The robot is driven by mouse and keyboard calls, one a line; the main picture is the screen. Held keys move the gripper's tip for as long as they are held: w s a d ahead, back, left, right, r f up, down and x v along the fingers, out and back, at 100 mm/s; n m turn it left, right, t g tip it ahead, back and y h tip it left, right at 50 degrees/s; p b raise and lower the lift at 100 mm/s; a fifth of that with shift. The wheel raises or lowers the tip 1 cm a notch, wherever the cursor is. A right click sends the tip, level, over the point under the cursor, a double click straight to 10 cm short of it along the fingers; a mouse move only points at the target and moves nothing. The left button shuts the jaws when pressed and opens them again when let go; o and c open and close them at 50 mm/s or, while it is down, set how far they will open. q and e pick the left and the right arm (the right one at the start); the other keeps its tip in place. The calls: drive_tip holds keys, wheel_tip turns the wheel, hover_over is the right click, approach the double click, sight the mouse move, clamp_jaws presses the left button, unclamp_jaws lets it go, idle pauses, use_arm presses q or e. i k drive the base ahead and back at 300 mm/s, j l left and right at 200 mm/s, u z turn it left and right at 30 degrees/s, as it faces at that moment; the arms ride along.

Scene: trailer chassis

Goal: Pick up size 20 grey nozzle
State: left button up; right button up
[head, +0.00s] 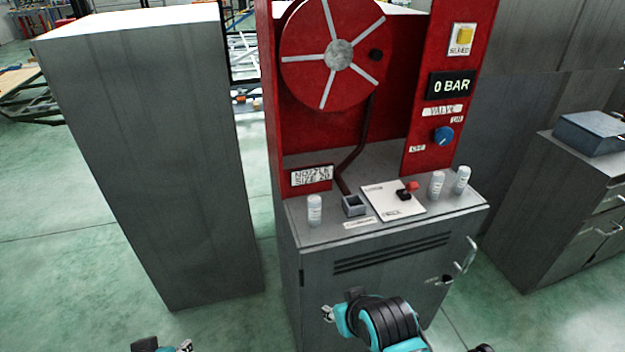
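A small light grey-white cylinder (314,210) stands upright at the left front of the grey cabinet top (330,235). Two similar cylinders, one (437,185) and another (462,180), stand upright at the right end. Their markings are too small to read. A sign on the red panel (312,176) reads "NOZZLE SIZE 20". My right gripper (341,304) is low in front of the cabinet, below its top and apart from the cylinders. My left gripper (165,347) is partly cut off at the bottom edge. Neither gripper's opening shows clearly.
A square grey holder (353,206) and a white plate (395,200) with a red-and-black part lie between the cylinders. A red hose reel (338,55) rises behind. A tall grey cabinet (150,150) stands left; green floor lies between. The display (450,86) reads "0 BAR".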

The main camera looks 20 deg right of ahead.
sight(463, 174)
drive_tip(key=i+l+z, duration=0.1)
drive_tip(key=l, duration=0.25)
drive_tip(key=i+l+z, duration=0.1)
drive_tip(key=l, duration=0.25)
drive_tip(key=i+l+z, duration=0.1)
drive_tip(key=l, duration=0.25)
drive_tip(key=i+l+z, duration=0.1)
drive_tip(key=l, duration=0.25)
drive_tip(key=i+l+z, duration=0.1)
drive_tip(key=i+l, duration=0.15)
